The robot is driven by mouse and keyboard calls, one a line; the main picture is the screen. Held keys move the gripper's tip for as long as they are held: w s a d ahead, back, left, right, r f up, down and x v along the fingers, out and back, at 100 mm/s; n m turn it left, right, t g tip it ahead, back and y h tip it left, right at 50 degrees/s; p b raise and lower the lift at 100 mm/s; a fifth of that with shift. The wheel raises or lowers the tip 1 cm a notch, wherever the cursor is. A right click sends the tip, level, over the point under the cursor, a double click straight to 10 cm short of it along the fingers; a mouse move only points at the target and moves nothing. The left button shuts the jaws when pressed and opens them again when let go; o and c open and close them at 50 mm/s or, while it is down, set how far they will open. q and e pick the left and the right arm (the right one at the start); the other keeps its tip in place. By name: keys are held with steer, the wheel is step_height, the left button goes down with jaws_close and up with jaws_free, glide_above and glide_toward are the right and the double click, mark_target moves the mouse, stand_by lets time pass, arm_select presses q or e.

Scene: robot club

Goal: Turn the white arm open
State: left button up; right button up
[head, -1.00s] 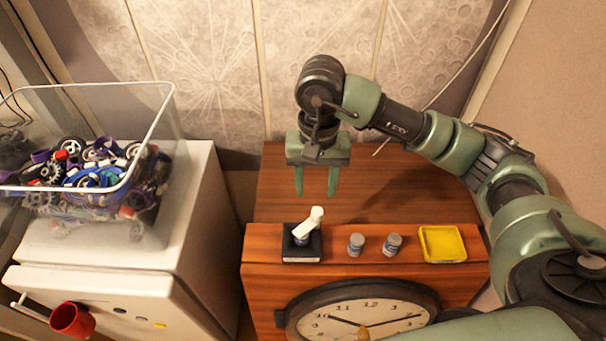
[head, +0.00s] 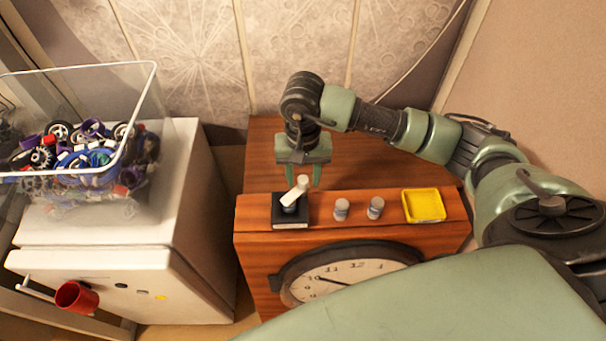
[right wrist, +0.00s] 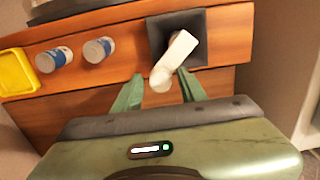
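The white arm (head: 295,192) sits on a square black base (head: 291,218) on top of the wooden clock cabinet. It slants up and to the right in the head view. My right gripper (head: 299,186) is open just behind the white arm, fingers pointing down. In the right wrist view the white arm (right wrist: 174,60) has its rounded free end in the gap between the open fingertips (right wrist: 158,82). I see no clear contact with either finger. My left gripper is not in view.
Two small jars (head: 341,209) (head: 375,207) and a yellow tray (head: 424,205) stand right of the base on the same ledge. A clear bin of parts (head: 150,110) sits on a white cabinet (head: 185,220) at left, with a red cup (head: 76,297) at its front.

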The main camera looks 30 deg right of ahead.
jaws_close()
